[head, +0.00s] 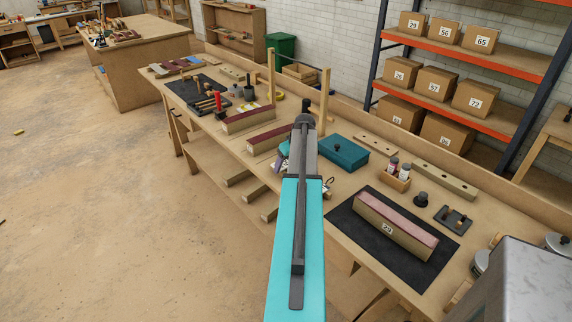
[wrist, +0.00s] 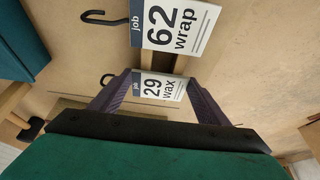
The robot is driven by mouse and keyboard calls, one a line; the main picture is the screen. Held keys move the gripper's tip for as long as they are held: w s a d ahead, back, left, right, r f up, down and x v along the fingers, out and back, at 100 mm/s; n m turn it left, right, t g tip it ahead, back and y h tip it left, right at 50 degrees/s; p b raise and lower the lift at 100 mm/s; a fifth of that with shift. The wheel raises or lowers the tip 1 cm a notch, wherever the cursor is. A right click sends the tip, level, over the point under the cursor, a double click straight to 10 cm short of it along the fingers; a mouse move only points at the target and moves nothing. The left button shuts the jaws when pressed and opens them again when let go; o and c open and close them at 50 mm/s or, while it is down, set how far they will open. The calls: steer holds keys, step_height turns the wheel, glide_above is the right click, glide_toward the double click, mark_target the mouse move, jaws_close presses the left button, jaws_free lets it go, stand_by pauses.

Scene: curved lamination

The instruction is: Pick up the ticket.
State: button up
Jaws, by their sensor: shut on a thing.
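In the head view my arm hides most of the gripper, and the tickets cannot be made out.
The long workbench (head: 350,172) carries a teal box (head: 344,153), a bottle holder (head: 394,179) and a black mat (head: 346,224) with a block marked 29 (head: 400,222). Two wooden posts (head: 324,100) stand behind my arm. The floor at left is mostly clear.

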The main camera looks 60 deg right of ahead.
mark_target(284, 164)
steer(key=shift+r, duration=0.2)
steer(key=shift+r+b, duration=0.85)
steer(key=shift+r, duration=0.65)
steer(key=s+a+r+b, duration=0.1)
steer(key=s+a+b, duration=0.2)
steer(key=s+a, duration=0.7)
steer(key=shift+s+a+r+b, duration=0.15)
steer(key=shift+s+r+b, duration=0.2)
steer(key=shift+s, duration=0.8)
